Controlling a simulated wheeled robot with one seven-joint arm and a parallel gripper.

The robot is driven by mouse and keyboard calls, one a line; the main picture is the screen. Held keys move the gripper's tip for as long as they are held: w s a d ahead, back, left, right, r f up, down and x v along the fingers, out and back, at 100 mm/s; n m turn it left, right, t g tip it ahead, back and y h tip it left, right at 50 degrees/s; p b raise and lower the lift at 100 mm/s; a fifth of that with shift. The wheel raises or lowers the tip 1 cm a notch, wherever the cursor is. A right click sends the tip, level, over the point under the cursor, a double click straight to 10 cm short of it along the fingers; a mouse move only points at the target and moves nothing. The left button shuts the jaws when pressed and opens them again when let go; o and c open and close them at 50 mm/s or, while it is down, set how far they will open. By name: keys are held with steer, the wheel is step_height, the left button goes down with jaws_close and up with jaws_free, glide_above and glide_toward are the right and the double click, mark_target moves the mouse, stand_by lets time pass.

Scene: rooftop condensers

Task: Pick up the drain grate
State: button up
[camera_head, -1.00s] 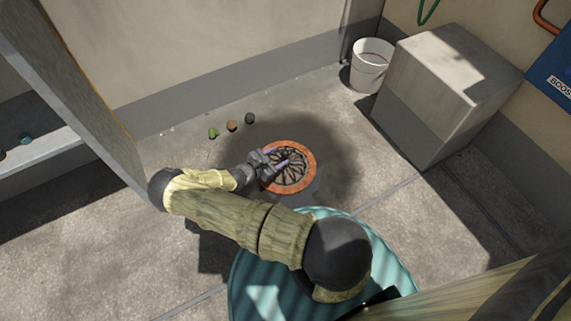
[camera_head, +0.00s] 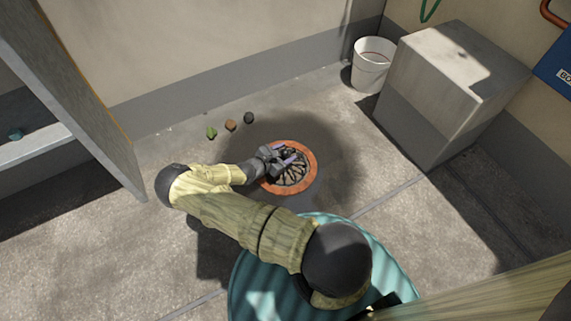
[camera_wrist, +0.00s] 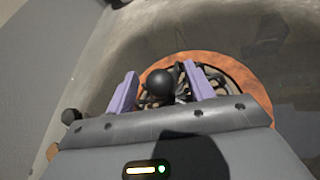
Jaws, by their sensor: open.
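The drain grate (camera_head: 293,179) is a dark round grate with curved spokes, lying in the floor inside an orange-brown ring (camera_head: 303,187). My gripper (camera_head: 285,158) is over the upper left part of the grate, its purple fingers spread. In the wrist view, a round black knob-like ball (camera_wrist: 165,82) sits between the two open fingers, with bits of the grate's spokes around it. Whether the ball is fixed to the grate is hidden. The orange ring (camera_wrist: 238,80) curves behind the fingers. I cannot tell whether the fingers touch anything.
Green (camera_head: 212,133), brown (camera_head: 231,125) and dark (camera_head: 249,117) small lumps lie on the floor toward the wall. A white bucket (camera_head: 371,66) and a grey block (camera_head: 444,106) stand at upper right. A grey panel (camera_head: 75,100) stands at left. Wet-looking floor surrounds the ring.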

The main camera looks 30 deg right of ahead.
jaws_close()
steer(key=shift+r, duration=0.1)
stand_by(0.3)
step_height(320, 180, up, 18)
steer(key=p, duration=1)
